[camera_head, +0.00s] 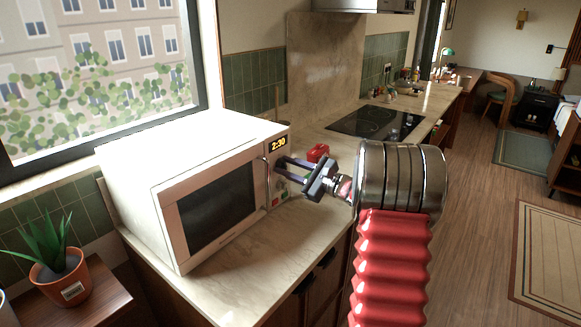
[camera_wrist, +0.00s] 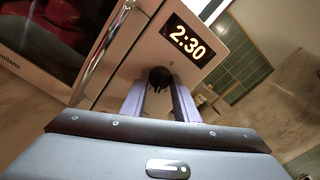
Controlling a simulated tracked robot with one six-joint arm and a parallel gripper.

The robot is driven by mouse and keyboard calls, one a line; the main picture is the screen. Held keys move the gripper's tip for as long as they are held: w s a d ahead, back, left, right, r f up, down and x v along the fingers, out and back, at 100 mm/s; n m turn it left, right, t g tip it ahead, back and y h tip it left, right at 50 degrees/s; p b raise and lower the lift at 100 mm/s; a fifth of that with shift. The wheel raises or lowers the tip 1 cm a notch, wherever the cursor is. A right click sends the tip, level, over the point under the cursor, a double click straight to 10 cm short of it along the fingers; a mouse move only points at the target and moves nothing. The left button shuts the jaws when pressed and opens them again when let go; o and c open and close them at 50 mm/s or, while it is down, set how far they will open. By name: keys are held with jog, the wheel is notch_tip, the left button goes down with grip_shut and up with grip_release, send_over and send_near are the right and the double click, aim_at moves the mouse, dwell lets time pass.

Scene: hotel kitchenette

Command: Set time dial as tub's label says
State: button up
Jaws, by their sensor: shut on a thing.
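A white microwave (camera_head: 190,150) stands on the counter with its door closed. Its display (camera_head: 278,143) reads 2:30, and the display also shows in the wrist view (camera_wrist: 188,41). A black dial (camera_wrist: 158,78) sits below the display. My gripper (camera_head: 282,167) is at the microwave's control panel, and in the wrist view its two pale fingers (camera_wrist: 159,90) are on either side of the dial, shut on it. The dial's lower part is hidden behind my gripper. I see no tub with a readable label in either view.
The microwave's door handle (camera_wrist: 104,50) is close to the left of my gripper. A red object (camera_head: 318,152) stands on the counter behind my gripper. A black cooktop (camera_head: 377,123) lies further back. A potted plant (camera_head: 58,268) stands at the left.

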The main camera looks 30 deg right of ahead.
jog(key=shift+f, duration=0.1)
dwell(0.3)
jog(key=o, duration=1.1)
jog(key=shift+c, duration=0.2)
jog(key=shift+s, duration=0.1)
jog(key=v, duration=1.3)
jog(key=shift+s+d, duration=0.2)
jog(key=shift+s, duration=0.05)
